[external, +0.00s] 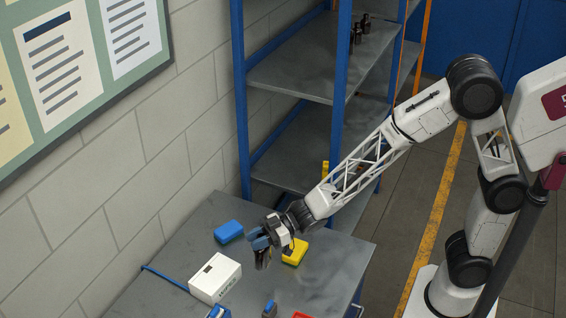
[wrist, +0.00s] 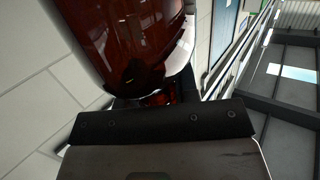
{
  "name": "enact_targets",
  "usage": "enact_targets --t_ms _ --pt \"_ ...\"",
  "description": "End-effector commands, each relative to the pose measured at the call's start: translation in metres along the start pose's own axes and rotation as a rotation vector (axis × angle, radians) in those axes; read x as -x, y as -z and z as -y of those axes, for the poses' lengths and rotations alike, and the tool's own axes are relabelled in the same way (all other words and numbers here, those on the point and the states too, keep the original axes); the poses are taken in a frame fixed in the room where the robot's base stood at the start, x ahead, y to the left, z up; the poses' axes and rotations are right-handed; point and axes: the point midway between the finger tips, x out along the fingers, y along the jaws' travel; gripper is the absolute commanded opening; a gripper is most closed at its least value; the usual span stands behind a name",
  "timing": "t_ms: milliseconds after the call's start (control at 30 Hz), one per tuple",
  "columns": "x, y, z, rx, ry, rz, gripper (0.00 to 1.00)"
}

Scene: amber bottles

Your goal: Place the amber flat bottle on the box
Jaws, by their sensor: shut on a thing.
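The amber flat bottle (wrist: 135,40) fills the upper left of the wrist view, dark red-brown and glossy, just beyond the black finger bar of my gripper (wrist: 155,118). My gripper is shut on it. In the external view my gripper (external: 262,248) hangs over the grey table, tilted downward; the bottle cannot be made out clearly there against the dark fingers. The white box (external: 214,280), with a small dark slot in its top, stands on the table below and to the left of my gripper, apart from it. Its top is bare.
A blue block (external: 228,232) lies behind the box, and a yellow block (external: 295,252) lies right of my gripper. Small blue and red things (external: 301,315) are at the front edge. A metal shelf (external: 300,75) with dark bottles (external: 357,32) stands behind. The table's right side is mostly clear.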

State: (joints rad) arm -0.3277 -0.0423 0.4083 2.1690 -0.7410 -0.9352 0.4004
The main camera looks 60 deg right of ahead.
Motion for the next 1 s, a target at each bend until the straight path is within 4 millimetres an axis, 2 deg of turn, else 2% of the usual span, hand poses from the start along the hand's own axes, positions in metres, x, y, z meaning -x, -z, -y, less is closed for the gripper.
enact_targets --t_ms 267,433,1000 --pt "-0.002 0.000 -0.001 0.000 0.000 0.000 0.00" --pt "-0.012 0.000 -0.006 -0.001 0.000 0.001 0.00" --pt "-0.077 0.003 -0.038 -0.001 0.000 0.000 0.00"
